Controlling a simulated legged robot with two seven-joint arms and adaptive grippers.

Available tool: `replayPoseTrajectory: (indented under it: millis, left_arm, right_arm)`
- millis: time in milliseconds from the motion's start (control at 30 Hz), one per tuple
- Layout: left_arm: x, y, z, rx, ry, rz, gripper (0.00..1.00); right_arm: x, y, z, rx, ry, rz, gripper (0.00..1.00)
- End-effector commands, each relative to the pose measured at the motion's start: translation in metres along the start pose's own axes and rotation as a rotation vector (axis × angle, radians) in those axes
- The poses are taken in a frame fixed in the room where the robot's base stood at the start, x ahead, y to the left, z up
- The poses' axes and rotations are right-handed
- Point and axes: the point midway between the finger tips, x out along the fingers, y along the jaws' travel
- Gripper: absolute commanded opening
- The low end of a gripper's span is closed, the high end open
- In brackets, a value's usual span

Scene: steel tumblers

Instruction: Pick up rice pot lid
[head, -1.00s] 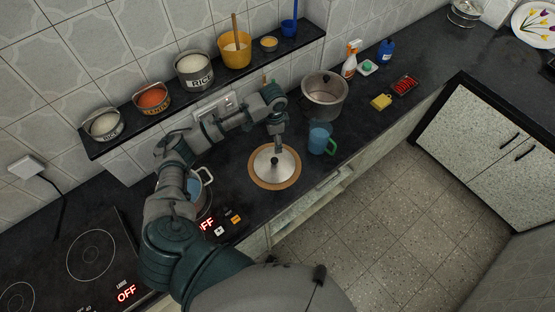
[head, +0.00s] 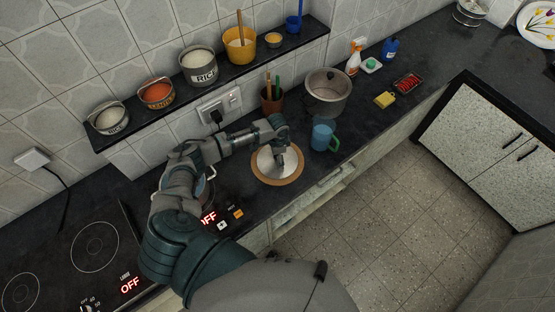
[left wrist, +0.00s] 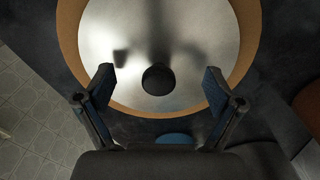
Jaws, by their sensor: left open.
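The shiny steel lid (head: 268,163) lies flat on a round tan board (head: 262,180) on the dark counter. In the left wrist view the lid (left wrist: 115,40) fills the upper middle, on the tan board (left wrist: 70,40), with its round black knob (left wrist: 158,79) near the centre. My left gripper (head: 280,160) is over the lid in the head view and hides its knob. In the left wrist view my left gripper (left wrist: 159,77) is open, with one finger on each side of the knob and apart from it. My right gripper is not in view.
A blue mug (head: 322,137) stands close right of the lid, with a large metal pot (head: 327,95) behind it. A brown utensil holder (head: 270,101) is behind my arm. A pot (head: 206,194) on the cooker is partly hidden. The shelf holds several containers, one labelled RICE (head: 199,69).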

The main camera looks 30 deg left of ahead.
Motion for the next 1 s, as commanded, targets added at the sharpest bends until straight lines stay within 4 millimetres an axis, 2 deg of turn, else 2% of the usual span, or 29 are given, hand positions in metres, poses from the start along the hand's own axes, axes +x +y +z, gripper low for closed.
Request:
replayPoseTrajectory:
  millis: [167, 533, 867, 1000]
  left_arm:
    - [0.000, 0.000, 0.000, 0.000, 0.000, 0.000, 0.93]
    - [0.001, 0.000, 0.001, 0.000, -0.002, 0.001, 0.00]
    - [0.002, 0.001, 0.001, 0.001, -0.005, 0.004, 0.00]
    - [-0.015, 0.000, 0.001, 0.000, -0.004, 0.002, 0.00]
  right_arm:
    - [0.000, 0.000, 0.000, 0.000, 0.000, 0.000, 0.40]
    - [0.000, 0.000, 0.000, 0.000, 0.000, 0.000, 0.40]
    - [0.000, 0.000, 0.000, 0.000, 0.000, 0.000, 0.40]
    - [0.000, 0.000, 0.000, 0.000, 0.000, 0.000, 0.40]
